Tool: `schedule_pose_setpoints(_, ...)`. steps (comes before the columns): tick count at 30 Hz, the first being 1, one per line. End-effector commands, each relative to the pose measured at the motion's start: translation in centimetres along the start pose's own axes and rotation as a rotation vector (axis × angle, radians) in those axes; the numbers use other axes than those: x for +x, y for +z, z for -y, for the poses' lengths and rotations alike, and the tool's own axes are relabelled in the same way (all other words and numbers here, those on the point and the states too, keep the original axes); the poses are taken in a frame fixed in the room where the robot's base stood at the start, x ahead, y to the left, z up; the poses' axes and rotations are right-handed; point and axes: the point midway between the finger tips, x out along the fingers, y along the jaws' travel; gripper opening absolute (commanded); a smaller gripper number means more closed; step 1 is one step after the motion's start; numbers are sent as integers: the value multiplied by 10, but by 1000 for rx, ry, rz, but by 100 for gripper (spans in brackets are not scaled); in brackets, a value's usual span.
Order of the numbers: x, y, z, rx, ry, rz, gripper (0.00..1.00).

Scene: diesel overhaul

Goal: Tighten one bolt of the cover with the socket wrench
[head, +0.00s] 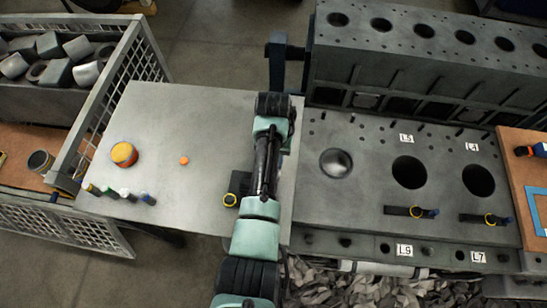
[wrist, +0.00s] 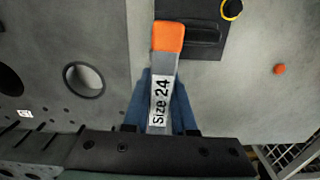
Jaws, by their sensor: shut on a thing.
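In the wrist view my gripper (wrist: 162,84) has its blue fingers closed on the socket wrench (wrist: 159,102), a grey bar with an orange end and a "Size 24" label. The wrench points away from the palm, above the boundary between the grey table and the engine top. In the head view my gripper and the wrench are hidden beneath my wrist. The engine top (head: 377,182) has large round openings; the left one holds a grey rounded piece (head: 336,162), also in the wrist view (wrist: 84,79). I cannot tell which part is the cover or find its bolt.
The grey table (head: 205,115) holds an orange cap (head: 184,160), a yellow-orange round container (head: 124,154), several small bottles (head: 127,195) and a dark block with a yellow ring (head: 230,199). Two dark pieces with yellow rings lie on the engine top. A mesh crate (head: 96,97) stands left.

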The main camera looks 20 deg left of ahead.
Motion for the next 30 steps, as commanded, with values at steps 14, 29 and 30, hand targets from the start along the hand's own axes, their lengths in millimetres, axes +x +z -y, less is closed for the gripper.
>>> schedule_pose_setpoints(14,-1,-1,0,649,-1,-2,0)
schedule_pose_setpoints(29,0,-1,1,1350,-2,-2,0)
schedule_pose_setpoints(30,0,-1,1,1406,-2,-2,0)
